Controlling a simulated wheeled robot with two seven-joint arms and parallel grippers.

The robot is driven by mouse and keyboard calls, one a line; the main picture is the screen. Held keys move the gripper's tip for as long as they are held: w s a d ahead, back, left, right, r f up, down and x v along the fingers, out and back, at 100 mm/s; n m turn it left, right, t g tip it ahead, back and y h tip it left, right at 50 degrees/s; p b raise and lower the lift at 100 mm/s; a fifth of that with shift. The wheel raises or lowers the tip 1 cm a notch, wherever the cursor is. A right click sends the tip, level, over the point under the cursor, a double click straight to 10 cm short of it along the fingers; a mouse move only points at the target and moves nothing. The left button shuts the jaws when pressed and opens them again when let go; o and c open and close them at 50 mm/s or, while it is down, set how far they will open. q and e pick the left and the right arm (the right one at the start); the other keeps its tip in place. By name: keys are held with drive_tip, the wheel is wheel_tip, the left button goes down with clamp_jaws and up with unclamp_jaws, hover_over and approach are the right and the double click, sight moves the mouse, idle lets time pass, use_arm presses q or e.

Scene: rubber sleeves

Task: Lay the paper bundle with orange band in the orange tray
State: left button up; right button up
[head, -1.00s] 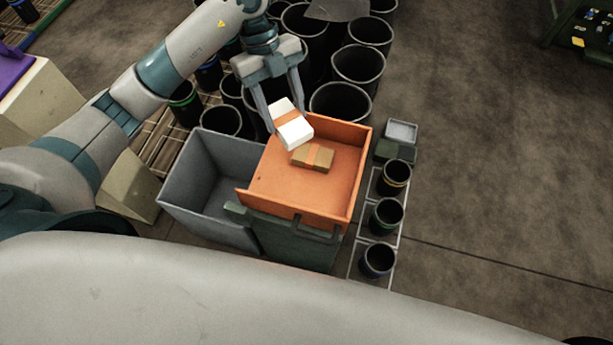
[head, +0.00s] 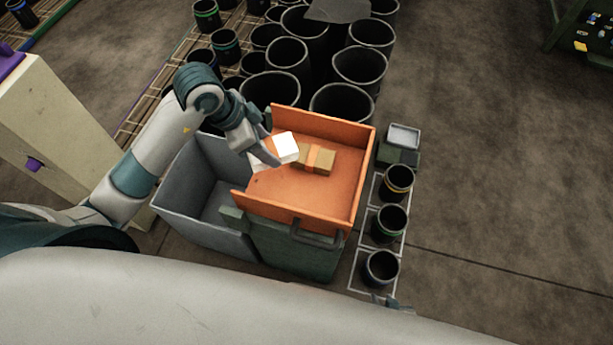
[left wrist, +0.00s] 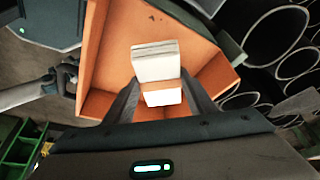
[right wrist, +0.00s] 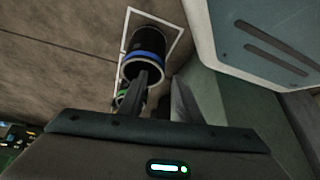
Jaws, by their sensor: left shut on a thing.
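My left gripper (head: 268,157) is shut on a white paper bundle (head: 285,146) with an orange band, held over the left part of the orange tray (head: 290,205). In the left wrist view the paper bundle (left wrist: 156,64) is between the two fingers, its band across the middle. Whether it touches the tray floor, I cannot tell. A brown bundle (head: 327,162), also with an orange band, lies in the tray just right of the white one. My right gripper (right wrist: 160,95) shows its fingers apart with nothing between them, above a black sleeve with a blue ring.
A grey bin (head: 180,205) stands left of the tray. Black sleeves (head: 358,66) crowd behind it. Small ringed sleeves (head: 392,222) stand in marked squares to its right, with a small grey box (head: 404,136) behind them.

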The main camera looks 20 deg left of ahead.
sight(284, 156)
idle(0.3)
